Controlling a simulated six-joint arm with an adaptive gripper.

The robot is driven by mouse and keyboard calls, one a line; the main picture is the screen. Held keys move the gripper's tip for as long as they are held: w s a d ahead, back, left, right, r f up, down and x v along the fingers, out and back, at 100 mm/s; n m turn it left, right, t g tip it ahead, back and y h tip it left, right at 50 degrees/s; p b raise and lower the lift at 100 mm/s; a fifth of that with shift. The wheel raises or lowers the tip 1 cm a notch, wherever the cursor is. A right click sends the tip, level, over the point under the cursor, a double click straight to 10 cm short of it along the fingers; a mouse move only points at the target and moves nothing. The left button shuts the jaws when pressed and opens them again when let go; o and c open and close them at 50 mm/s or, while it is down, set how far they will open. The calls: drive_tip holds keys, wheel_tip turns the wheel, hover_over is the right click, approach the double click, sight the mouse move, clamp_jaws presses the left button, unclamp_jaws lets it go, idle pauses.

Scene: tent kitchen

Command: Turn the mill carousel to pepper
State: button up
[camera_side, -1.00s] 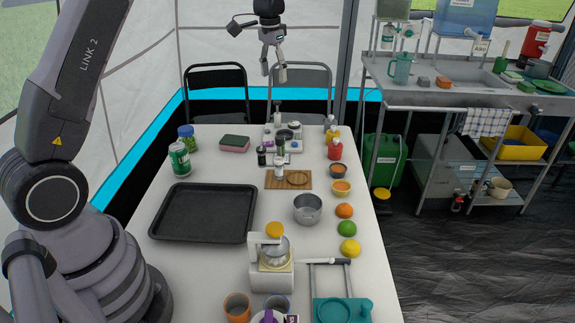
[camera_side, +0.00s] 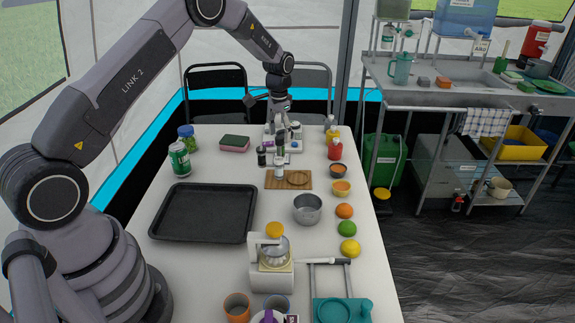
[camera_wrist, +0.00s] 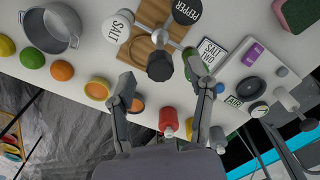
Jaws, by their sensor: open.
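The mill carousel has a metal hub (camera_wrist: 160,38) with arms to several mills. In the wrist view, one mill has a white top marked SALT (camera_wrist: 117,27) and one a dark top marked PEPPER (camera_wrist: 187,11). A dark mill (camera_wrist: 160,67) without a readable label is nearest my fingers. The wooden board (camera_wrist: 139,52) lies beneath; its right part shows in the side view (camera_side: 304,180). My gripper (camera_wrist: 164,82) is open, its fingers apart on either side below the dark mill.
A red bottle (camera_side: 335,150) and small bowls (camera_side: 341,187) stand to the right. A steel pot (camera_side: 307,210) is in front; a dark tray (camera_side: 203,212) is left.

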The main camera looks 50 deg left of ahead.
drive_tip(key=shift+f, duration=0.75)
clamp_jaws()
